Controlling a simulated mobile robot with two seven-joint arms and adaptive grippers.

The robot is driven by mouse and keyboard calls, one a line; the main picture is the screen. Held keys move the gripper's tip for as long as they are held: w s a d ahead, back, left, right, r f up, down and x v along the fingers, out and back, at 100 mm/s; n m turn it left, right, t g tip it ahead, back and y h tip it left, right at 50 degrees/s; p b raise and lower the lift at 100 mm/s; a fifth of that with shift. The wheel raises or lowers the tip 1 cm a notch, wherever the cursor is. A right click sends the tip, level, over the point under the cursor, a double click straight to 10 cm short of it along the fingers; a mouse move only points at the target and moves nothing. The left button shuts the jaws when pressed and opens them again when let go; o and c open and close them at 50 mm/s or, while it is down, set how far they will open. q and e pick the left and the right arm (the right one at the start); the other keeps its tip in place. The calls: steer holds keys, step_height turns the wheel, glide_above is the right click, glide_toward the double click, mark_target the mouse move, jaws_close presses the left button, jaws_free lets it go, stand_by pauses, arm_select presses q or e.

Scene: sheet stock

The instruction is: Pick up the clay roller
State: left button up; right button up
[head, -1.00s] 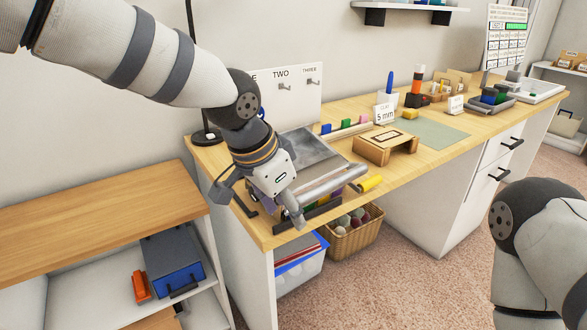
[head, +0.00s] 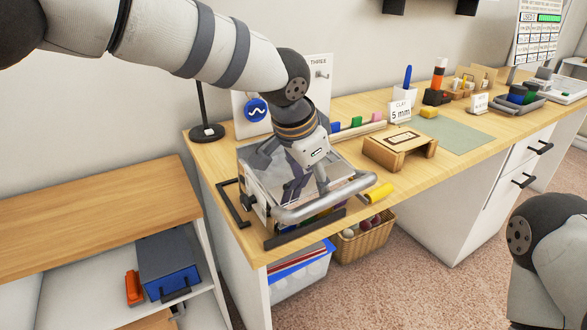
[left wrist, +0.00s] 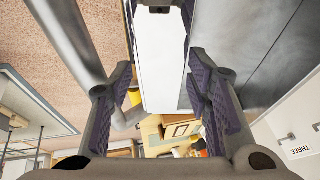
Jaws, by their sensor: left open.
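The clay roller, which I take to be the grey boxy machine (head: 262,178) with a rounded grey bar along its front, stands on the near left end of the wooden bench. A yellow cylinder (head: 378,192) shows at its right end. My left gripper (head: 320,183) points down over the machine's top, near the bar, open and with nothing held. In the left wrist view its fingers (left wrist: 160,72) are spread, with a white panel between them, the grey bar (left wrist: 75,40) at left and a dark grey plate (left wrist: 243,50) at right. Contact cannot be told. My right gripper is out of frame.
A small wooden stand (head: 400,150) and a green mat (head: 450,136) lie to the right on the bench (head: 345,105). A black lamp base (head: 207,133) stands behind left. A basket (head: 365,238) and a plastic bin (head: 300,275) sit below. A low shelf unit (head: 95,215) is at left.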

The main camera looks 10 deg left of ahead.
arm_select(q)
steer(key=shift+x, duration=0.8)
steer(key=shift+f, duration=0.25)
jaws_close()
steer(key=shift+w+r, duration=0.2)
steer(key=shift+r, duration=0.05)
